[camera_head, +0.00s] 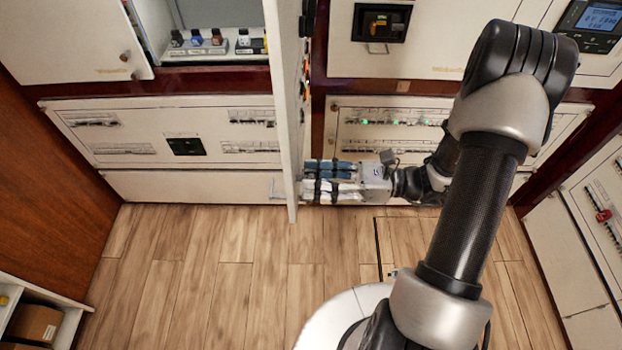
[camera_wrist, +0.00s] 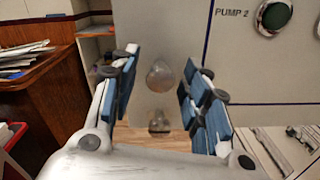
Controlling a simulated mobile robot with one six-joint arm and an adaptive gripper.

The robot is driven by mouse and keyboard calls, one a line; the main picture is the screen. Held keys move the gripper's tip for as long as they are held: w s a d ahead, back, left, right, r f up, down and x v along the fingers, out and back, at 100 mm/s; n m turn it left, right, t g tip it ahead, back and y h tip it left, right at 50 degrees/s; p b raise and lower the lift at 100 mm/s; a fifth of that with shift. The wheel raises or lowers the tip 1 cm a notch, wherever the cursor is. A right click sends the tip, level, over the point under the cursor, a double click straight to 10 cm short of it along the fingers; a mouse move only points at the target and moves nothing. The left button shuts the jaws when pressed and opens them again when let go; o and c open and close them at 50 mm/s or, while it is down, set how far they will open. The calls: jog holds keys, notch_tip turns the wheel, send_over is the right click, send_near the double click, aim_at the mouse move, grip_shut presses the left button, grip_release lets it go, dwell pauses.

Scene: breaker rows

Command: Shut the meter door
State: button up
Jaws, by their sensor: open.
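The meter door (camera_head: 282,95) stands open in the head view, seen almost edge-on and jutting out from the cabinet wall. My gripper (camera_head: 308,182) is at the right side of its lower end. In the wrist view the door's pale face (camera_wrist: 145,45) fills the space ahead, with a round metallic knob (camera_wrist: 159,75) on it. A smaller knob-like part (camera_wrist: 159,122) shows below it. My gripper also shows in the wrist view (camera_wrist: 158,82), open, its blue-padded fingers on either side of the knob with visible gaps. I cannot tell how far the fingertips are from the door face.
The open compartment (camera_head: 215,60) left of the door holds several coloured plugs or switches. Breaker panels (camera_head: 190,135) line the wall below. A display unit (camera_head: 595,22) is at the upper right. A shelf with a box (camera_head: 35,323) stands lower left. The wooden floor (camera_head: 200,260) is clear.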

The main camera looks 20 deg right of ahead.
jog(key=shift+w+a, duration=0.25)
jog(key=shift+a, duration=0.35)
jog(key=shift+c, duration=0.5)
grip_shut()
